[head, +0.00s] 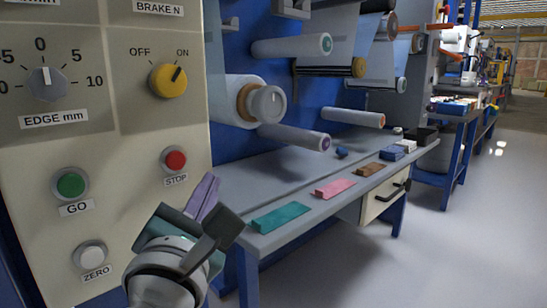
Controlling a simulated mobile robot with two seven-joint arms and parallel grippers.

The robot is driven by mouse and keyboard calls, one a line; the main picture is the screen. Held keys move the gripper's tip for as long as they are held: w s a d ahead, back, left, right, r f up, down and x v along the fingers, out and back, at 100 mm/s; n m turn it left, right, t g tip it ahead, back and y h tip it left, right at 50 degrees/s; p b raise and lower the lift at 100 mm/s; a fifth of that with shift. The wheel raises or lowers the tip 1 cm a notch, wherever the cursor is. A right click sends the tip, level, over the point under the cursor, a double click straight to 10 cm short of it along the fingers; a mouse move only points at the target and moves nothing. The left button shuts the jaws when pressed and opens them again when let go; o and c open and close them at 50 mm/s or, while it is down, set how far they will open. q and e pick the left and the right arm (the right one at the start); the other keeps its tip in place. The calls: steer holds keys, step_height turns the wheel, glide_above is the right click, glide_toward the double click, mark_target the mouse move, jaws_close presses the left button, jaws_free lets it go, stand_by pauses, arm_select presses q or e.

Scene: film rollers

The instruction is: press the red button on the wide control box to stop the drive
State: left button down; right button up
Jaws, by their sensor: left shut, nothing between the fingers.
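The wide control box (120,130) fills the left of the head view, its cream face turned toward me. The red button (175,161) sits above a STOP label on its lower right part. The green GO button (71,185) and the white ZERO button (91,254) are to its left and lower left. My left gripper (218,205) is shut and empty, below and to the right of the red button in the picture. I see no overlap with the button; the depth gap between them is hard to tell. My right gripper is not in view.
A yellow OFF/ON knob (167,80) points toward ON, and a grey EDGE mm knob (46,84) is beside it. Right of the box, a grey bench (240,190) carries coloured blocks, including a teal one (281,218). Rollers (292,47) stick out above it. Floor at right is clear.

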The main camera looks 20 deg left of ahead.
mark_target(186, 159)
arm_select(q)
steer(key=shift+w+a+b, duration=0.1)
steer(key=shift+w+a, duration=0.4)
steer(key=shift+a, duration=0.7)
steer(key=shift+w+a+b, duration=0.15)
steer(key=shift+w+a, duration=0.35)
steer(key=shift+a, duration=0.7)
steer(key=shift+w+a+b, duration=0.1)
steer(key=shift+w+a, duration=0.4)
steer(key=shift+a, duration=0.7)
steer(key=shift+w+a, duration=0.15)
steer(key=shift+a, duration=0.25)
steer(key=shift+w+a, duration=0.2)
steer(key=shift+a, duration=0.2)
steer(key=shift+d, duration=0.1)
steer(key=shift+s+d, duration=0.35)
steer(key=shift+d, duration=0.35)
steer(key=shift+d, duration=0.1)
